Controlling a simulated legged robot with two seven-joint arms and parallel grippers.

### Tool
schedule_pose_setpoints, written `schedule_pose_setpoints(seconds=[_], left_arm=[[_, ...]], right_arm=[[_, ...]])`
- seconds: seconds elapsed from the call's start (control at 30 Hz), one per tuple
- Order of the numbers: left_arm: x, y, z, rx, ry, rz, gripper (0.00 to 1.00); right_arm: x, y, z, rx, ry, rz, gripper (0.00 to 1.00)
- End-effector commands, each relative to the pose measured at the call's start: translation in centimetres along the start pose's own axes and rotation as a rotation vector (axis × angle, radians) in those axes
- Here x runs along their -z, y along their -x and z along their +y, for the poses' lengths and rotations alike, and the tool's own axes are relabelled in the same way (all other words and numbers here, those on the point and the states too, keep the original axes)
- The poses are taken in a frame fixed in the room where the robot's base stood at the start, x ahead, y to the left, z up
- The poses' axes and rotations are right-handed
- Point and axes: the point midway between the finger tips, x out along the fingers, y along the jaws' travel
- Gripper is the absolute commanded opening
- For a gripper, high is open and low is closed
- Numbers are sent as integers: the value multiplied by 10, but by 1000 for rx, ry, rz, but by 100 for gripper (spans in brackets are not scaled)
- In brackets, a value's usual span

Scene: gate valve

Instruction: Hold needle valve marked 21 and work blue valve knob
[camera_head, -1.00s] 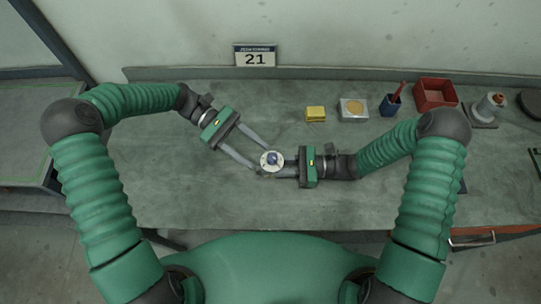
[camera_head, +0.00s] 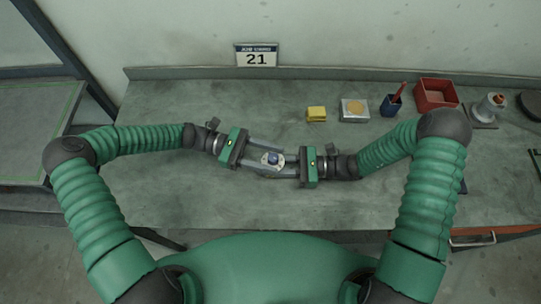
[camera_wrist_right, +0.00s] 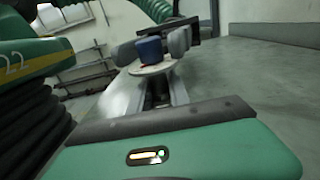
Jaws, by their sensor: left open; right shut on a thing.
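The valve (camera_head: 266,165) has a pale round plate with a blue knob (camera_head: 273,158) on top. My right gripper (camera_head: 283,170) comes from the right and is shut on the valve's body below the plate. My left gripper (camera_head: 271,160) comes from the left, open, with its two fingers reaching along either side of the knob. In the right wrist view the blue knob (camera_wrist_right: 150,50) stands above the pale plate (camera_wrist_right: 152,68), with a grey finger close beside it. Contact with the knob cannot be told. No number is readable on the valve.
A sign (camera_head: 256,56) reading 21 is on the wall. Along the back right of the grey bench (camera_head: 200,100) stand a yellow block (camera_head: 316,114), a box with a tan disc (camera_head: 354,110), a blue cup (camera_head: 390,106) and a red bin (camera_head: 436,94). The bench's back left is clear.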

Motion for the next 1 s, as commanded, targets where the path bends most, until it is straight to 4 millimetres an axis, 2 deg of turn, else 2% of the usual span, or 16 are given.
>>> schedule_pose_setpoints(seconds=[0.23,0.6,1.0], left_arm=[[0,-2,0,0,0,1,48],[0,-2,0,0,0,1,1],[0,-1,0,-30,-1,-2,0]], right_arm=[[0,0,0,0,-1,0,0],[0,0,0,0,-1,1,0],[0,1,0,1,0,1,0]])
